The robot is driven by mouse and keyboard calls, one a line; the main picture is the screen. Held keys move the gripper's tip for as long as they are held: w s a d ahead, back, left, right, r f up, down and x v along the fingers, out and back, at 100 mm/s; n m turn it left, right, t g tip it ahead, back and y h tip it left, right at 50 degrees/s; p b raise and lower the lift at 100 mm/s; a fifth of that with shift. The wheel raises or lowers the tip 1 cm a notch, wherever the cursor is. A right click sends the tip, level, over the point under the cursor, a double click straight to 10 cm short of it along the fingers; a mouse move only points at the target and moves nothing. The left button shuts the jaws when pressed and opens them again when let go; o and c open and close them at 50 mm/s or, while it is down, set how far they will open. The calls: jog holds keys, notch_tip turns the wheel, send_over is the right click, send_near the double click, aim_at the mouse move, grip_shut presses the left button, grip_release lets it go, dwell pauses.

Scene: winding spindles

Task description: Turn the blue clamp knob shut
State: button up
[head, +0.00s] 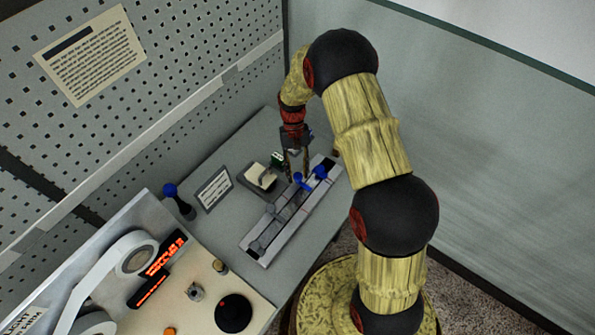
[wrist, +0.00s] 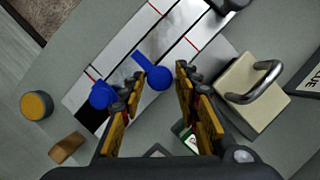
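A blue knob with a short arm (wrist: 155,75) shows in the wrist view over a pale rail fixture (wrist: 120,48) with red lines. In the head view the same knob (head: 301,182) is near the rail fixture's (head: 258,252) far end. A second blue knob (wrist: 102,95) is beside it, left of my fingers; it also shows in the head view (head: 320,172). My gripper (wrist: 157,80) is open, pointing down. Its fingers appear on either side of the first knob, with gaps; I cannot tell how far down they reach.
A cream block with a metal handle (wrist: 250,95) stands close to the right finger. A yellow-topped button (wrist: 36,105) is at left.

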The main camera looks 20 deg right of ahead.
jog(key=shift+o, duration=1.1)
jog(key=v, duration=1.2)
